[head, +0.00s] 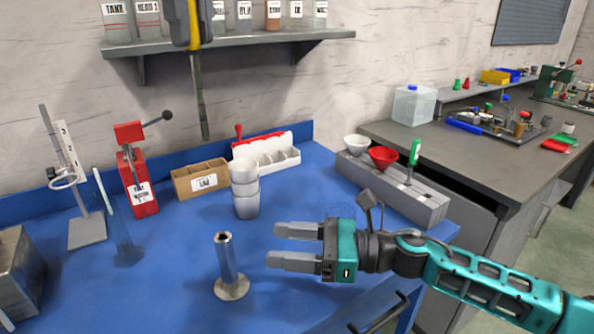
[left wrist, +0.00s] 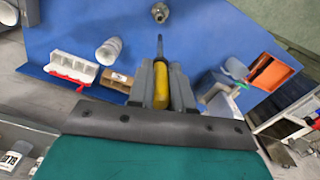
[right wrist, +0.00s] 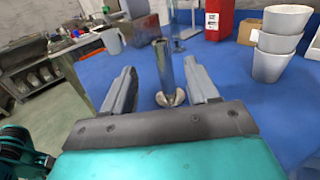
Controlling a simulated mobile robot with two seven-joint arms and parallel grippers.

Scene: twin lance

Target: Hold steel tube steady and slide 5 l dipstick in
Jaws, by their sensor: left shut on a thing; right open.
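The steel tube (head: 228,262) stands upright on its round foot on the blue bench, with an open top. My left gripper (head: 192,22) is shut on the yellow handle of the dipstick (head: 200,95). The dark rod hangs down high over the bench, behind and left of the tube and apart from it. The left wrist view shows the yellow handle (left wrist: 178,88) between the fingers and the tube (left wrist: 160,12) beyond the rod. My right gripper (head: 282,246) is open, its fingertips just right of the tube. In the right wrist view the tube (right wrist: 163,70) appears between the fingers.
White cups (head: 245,190), a cardboard bin (head: 200,180), a red press (head: 135,170) and a glass cylinder (head: 122,235) stand behind and left. A grey block with funnels (head: 400,190) is at the back right. Bench around the tube is clear.

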